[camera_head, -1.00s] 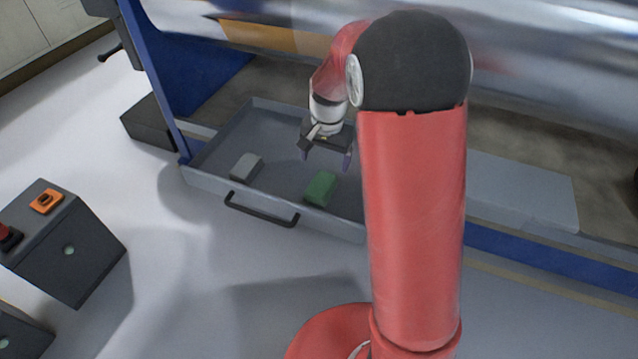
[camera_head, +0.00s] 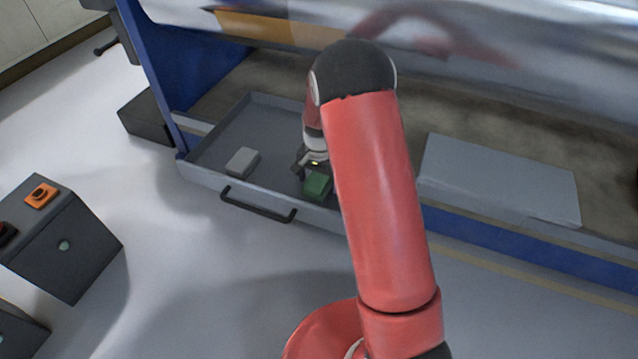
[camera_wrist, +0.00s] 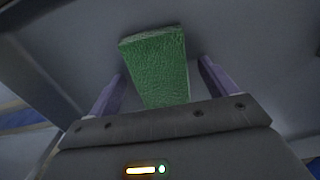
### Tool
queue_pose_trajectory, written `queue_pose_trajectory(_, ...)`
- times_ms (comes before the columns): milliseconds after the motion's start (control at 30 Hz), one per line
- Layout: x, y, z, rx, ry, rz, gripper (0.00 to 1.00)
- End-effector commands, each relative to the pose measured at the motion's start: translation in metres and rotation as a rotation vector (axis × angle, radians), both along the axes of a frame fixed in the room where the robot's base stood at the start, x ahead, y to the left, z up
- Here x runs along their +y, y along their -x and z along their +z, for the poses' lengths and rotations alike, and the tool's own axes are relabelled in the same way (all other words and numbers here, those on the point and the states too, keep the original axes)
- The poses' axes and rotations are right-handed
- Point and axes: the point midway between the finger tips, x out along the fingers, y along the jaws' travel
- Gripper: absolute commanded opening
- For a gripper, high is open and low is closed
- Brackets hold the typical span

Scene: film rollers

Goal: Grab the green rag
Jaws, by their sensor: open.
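The green rag (camera_head: 318,184) is a small folded block lying in the grey drawer tray (camera_head: 212,183), near its front wall. My gripper (camera_head: 308,178) is down at the rag, and my arm partly hides it in the head view. In the wrist view the green rag (camera_wrist: 158,62) lies between the two purple fingers of my open gripper (camera_wrist: 160,80). A gap shows between the rag and each finger. The rag's near end is hidden behind the gripper body.
A grey-white block (camera_head: 242,161) lies in the tray left of the rag. The tray has a dark handle (camera_head: 257,204) on its front. A closed grey cover (camera_head: 500,178) is to the right. A large shiny roller (camera_head: 480,50) spans above. Dark control boxes (camera_head: 62,240) stand at left.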

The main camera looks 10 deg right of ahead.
Motion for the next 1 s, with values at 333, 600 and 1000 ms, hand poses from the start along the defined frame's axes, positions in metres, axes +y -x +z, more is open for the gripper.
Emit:
queue_pose_trajectory(333, 0.0, 0.0, 0.0, -0.001, -0.001, 0.0, 0.65)
queue_pose_trajectory(600, 0.0, 0.0, 0.0, -0.001, 0.0, 0.0, 0.37)
queue_pose_trajectory(1000, 0.0, -0.001, 0.016, -0.003, 0.0, 0.0, 0.37)
